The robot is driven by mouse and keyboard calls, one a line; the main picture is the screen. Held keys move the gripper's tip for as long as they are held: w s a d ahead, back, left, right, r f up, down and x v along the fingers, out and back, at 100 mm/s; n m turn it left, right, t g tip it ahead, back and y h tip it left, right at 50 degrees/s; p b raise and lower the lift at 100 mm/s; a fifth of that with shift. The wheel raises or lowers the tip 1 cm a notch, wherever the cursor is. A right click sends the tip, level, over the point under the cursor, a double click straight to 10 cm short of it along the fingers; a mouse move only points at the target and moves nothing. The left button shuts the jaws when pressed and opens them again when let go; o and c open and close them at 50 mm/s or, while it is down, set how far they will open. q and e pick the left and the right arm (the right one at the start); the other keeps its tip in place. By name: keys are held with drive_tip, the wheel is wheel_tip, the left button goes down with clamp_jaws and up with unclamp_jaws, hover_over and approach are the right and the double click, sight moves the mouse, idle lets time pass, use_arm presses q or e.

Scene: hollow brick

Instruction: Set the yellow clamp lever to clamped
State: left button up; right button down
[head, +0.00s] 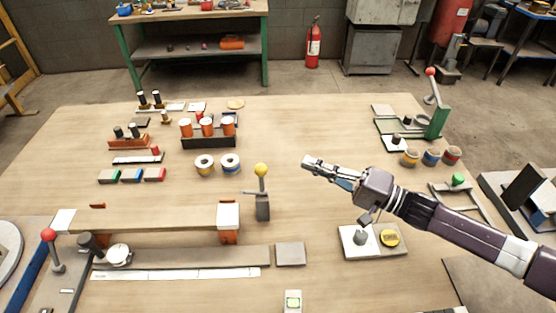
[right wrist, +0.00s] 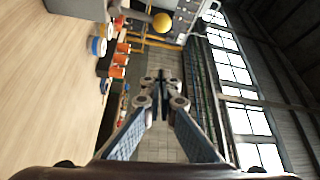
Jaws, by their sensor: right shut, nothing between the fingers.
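The yellow clamp lever (head: 262,170) has a yellow ball on a short grey stem above a dark grey block (head: 263,208). It stands nearly upright near the table's middle, with a small bar pointing left from the block. My right gripper (head: 308,161) is to the right of the ball, apart from it, with its fingers shut and empty, pointing left. In the right wrist view the yellow ball (right wrist: 162,22) shows beyond the shut fingertips (right wrist: 163,80), with a clear gap. My left gripper is out of view.
A beam with a white-and-orange end block (head: 228,222) lies just left of the lever. A flat grey plate (head: 290,254) lies in front. The table between gripper and lever looks clear.

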sight(261, 179)
drive_tip(key=p+x, duration=0.2)
drive_tip(key=x, duration=0.8)
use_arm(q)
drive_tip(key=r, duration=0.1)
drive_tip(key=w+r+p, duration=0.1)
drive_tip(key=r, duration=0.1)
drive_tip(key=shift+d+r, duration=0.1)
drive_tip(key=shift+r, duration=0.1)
use_arm(e)
drive_tip(key=s, duration=0.3)
drive_tip(key=shift+s+a+f, duration=0.35)
drive_tip(key=shift+a+f, duration=0.05)
drive_tip(key=shift+d, duration=0.1)
